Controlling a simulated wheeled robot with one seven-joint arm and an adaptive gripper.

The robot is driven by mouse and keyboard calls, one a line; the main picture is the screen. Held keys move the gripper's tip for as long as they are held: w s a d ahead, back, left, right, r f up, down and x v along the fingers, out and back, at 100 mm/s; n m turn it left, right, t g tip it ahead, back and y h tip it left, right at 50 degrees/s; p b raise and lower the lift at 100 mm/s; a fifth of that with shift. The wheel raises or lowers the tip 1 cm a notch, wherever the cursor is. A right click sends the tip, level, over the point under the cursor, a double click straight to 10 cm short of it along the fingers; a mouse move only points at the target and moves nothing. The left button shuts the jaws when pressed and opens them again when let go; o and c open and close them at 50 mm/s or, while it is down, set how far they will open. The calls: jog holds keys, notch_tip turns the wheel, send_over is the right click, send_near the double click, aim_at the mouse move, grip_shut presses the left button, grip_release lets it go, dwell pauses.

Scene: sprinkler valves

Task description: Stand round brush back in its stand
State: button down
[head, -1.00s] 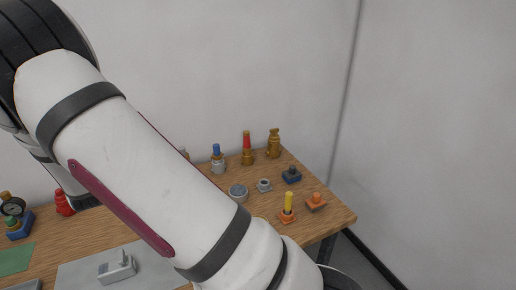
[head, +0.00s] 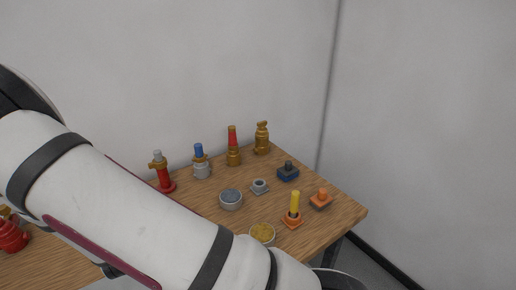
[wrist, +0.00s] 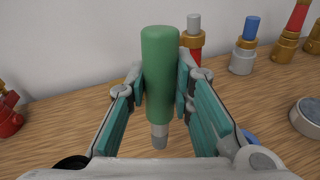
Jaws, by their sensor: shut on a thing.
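A green cylinder with a short grey metal end (wrist: 160,75), which I take to be the round brush, is held upright between the teal-padded fingers of my gripper (wrist: 162,92). The gripper is shut on its green part, with the grey end pointing down. How far it is above the table is hard to tell. In the head view my gripper and the brush are not visible. A small grey square holder with a round opening (head: 259,187) stands on the table; it may be the stand, but I cannot be sure.
On the wooden table (head: 332,222) stand a red valve (head: 165,182), blue-topped valve (head: 201,168), red-and-brass nozzle (head: 233,149), brass fitting (head: 262,139), grey dish (head: 231,200), yellow dish (head: 262,233), dark blue block (head: 288,172), yellow post (head: 294,206) and orange block (head: 320,199). A wall rises behind.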

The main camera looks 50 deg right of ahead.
jog(key=s+d+f+m+g+h+b, duration=0.2)
jog(key=d+m+g+h, duration=0.45)
jog(key=d, duration=1.35)
jog(key=s+d+r+m+g+h, duration=0.1)
jog(key=s+d+m+g+h, duration=0.1)
jog(key=d, duration=0.9)
jog(key=s+d+r+m+g+h, duration=0.1)
jog(key=s+d+r+m+g, duration=0.1)
jog(key=s+d+m+g, duration=0.2)
jog(key=s+d+g, duration=0.3)
jog(key=d+g, duration=0.2)
jog(key=d, duration=0.1)
jog(key=shift+s+d+r+m+h, duration=0.2)
jog(key=shift+d+r+m+h, duration=0.1)
jog(key=shift+d+m+h, duration=0.1)
jog(key=shift+a, duration=0.1)
notch_tip(320, 180, down, 8)
jog(key=b, duration=0.2)
jog(key=shift+f+b, duration=0.95)
jog(key=shift+f, duration=1)
